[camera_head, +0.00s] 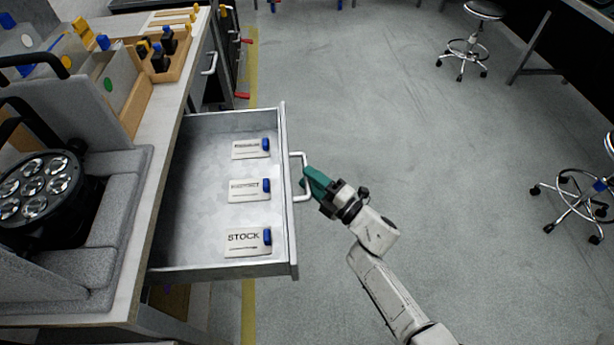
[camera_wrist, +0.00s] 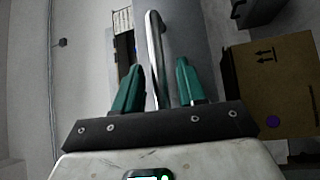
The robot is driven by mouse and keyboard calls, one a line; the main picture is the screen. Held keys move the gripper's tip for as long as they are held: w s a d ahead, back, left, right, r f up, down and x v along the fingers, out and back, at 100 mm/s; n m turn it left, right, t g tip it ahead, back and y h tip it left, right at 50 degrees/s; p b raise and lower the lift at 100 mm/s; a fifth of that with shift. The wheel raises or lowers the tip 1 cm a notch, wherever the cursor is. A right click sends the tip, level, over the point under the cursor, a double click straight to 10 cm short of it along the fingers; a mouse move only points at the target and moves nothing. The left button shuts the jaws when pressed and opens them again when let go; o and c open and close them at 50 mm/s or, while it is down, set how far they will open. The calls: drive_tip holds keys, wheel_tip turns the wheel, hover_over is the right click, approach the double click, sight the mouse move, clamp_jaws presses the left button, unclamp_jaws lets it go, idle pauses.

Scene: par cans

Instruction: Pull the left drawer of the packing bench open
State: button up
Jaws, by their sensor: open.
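The drawer (camera_head: 200,135) of the packing bench (camera_head: 152,200) stands pulled well out in the head view. My gripper (camera_head: 306,180) with teal fingers is at the handle. In the wrist view the fingers (camera_wrist: 158,85) are apart, with the handle bar (camera_wrist: 155,60) between them and a visible gap to the right finger. Contact with the left finger cannot be told.
A second handle (camera_head: 209,64) shows on the bench farther back. A round lamp (camera_head: 45,195) sits in grey foam on the benchtop. A cardboard box (camera_wrist: 275,85) shows in the wrist view. Wheeled stools (camera_head: 470,50) stand at the right. The floor (camera_head: 420,130) between is clear.

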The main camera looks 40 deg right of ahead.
drive_tip(key=s+d+f, duration=0.1)
drive_tip(key=s, duration=0.8)
drive_tip(key=shift+d+f, duration=0.15)
